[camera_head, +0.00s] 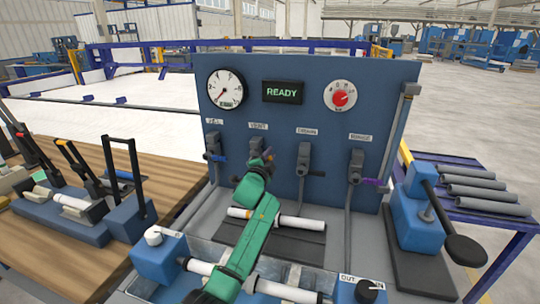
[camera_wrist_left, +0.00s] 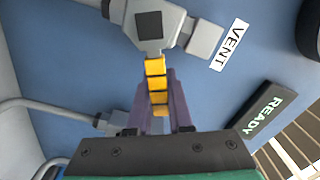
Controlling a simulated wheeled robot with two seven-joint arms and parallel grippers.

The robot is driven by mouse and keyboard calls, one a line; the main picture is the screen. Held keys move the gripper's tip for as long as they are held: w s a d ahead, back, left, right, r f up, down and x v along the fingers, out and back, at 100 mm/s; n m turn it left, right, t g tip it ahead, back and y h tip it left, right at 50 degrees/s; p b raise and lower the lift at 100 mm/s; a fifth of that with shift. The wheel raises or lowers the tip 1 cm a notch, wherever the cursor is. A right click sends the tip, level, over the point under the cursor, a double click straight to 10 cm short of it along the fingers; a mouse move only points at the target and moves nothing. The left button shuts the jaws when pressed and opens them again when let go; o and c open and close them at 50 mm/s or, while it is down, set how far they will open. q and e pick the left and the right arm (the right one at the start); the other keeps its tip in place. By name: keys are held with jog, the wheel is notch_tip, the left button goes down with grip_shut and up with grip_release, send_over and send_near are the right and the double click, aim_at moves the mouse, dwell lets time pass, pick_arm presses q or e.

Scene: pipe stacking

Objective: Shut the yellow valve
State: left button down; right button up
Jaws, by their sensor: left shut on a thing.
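The VENT valve (camera_head: 254,163) is a grey body on the blue panel (camera_head: 225,115), partly hidden by my green left arm in the head view. In the left wrist view the grey valve body (camera_wrist_left: 150,22) is at the top, and its yellow ribbed handle (camera_wrist_left: 156,68) sticks out from it towards my fingers. My left gripper (camera_wrist_left: 156,105) is shut on the handle, one finger on each side. The handle points away sideways from the body; its exact angle is hard to tell. The left gripper is small in the head view (camera_head: 262,160).
SEAL valve (camera_head: 213,146) with a blue handle stands left; two further valves (camera_head: 304,158) (camera_head: 355,165) stand right. A READY display (camera_head: 282,92), gauge (camera_head: 227,88) and red knob (camera_head: 340,98) are above.

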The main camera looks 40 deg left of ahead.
pick_arm(q)
jog(key=m, duration=0.1)
jog(key=f+m+b, duration=0.1)
jog(key=m, duration=0.1)
jog(key=shift+d+f, duration=0.15)
jog(key=shift+f, duration=0.15)
jog(key=shift+f+m+b, duration=0.25)
jog(key=shift+m+b, duration=0.35)
jog(key=shift+m, duration=0.3)
jog(key=c, duration=0.9)
grip_release()
jog(key=shift+w, duration=0.1)
jog(key=shift+o, duration=0.4)
jog(key=shift+w+f, duration=0.1)
jog(key=shift+f, duration=0.2)
